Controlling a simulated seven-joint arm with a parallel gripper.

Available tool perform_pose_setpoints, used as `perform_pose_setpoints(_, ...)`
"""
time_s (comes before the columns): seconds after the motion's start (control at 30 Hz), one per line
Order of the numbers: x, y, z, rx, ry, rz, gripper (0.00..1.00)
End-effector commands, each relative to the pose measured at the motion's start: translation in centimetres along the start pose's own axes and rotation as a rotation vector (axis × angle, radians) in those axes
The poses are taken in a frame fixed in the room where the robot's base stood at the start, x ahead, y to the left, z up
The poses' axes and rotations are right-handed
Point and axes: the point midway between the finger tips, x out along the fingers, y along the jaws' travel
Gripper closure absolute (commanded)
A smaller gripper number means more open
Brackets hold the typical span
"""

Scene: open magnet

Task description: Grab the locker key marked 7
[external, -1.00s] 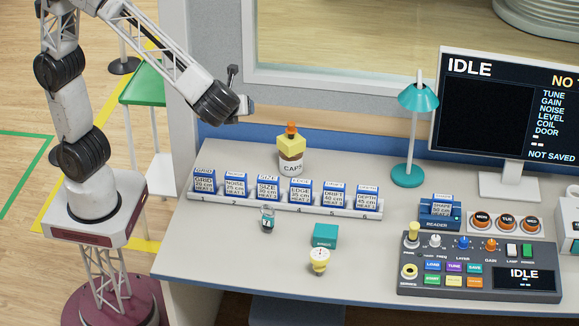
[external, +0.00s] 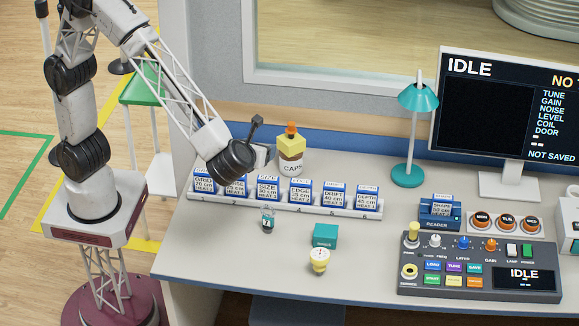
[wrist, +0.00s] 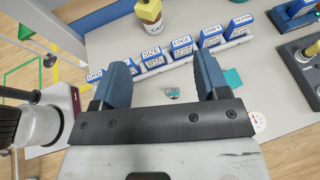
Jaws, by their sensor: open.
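A small clear-and-dark item with a teal part (external: 267,221) stands on the desk in front of the block rack, and I take it for the locker key. Its marking is too small to read. In the wrist view it shows (wrist: 173,93) between and beyond my two blue fingers. My gripper (wrist: 163,68) is open, with nothing between the fingers. In the external view my gripper (external: 263,156) is above the left half of the rack, behind and above the small item, and the wrist partly hides it.
A rack (external: 330,210) of several blue-and-white labelled blocks lies behind the item. A console (external: 478,267) is farther right. The desk's front left is clear.

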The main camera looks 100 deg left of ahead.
Motion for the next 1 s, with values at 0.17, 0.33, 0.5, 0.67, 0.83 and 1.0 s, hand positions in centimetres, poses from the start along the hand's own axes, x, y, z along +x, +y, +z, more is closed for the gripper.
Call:
perform_pose_setpoints(0.17, 1.8, 0.0, -4.4, 0.005, -0.001, 0.002, 0.32)
perform_pose_setpoints(0.33, 4.1, 0.1, -9.8, 0.007, -0.001, 0.003, 0.32)
perform_pose_setpoints(0.5, 6.6, 0.1, -15.9, 0.007, -0.002, 0.003, 0.32)
perform_pose_setpoints(0.67, 8.6, 0.1, -20.8, 0.006, -0.001, 0.003, 0.32)
perform_pose_setpoints(0.83, 10.1, 0.0, -24.4, 0.002, 0.000, 0.001, 0.32)
perform_pose_setpoints(1.0, 10.8, 0.0, -26.1, 0.000, 0.000, 0.001, 0.32)
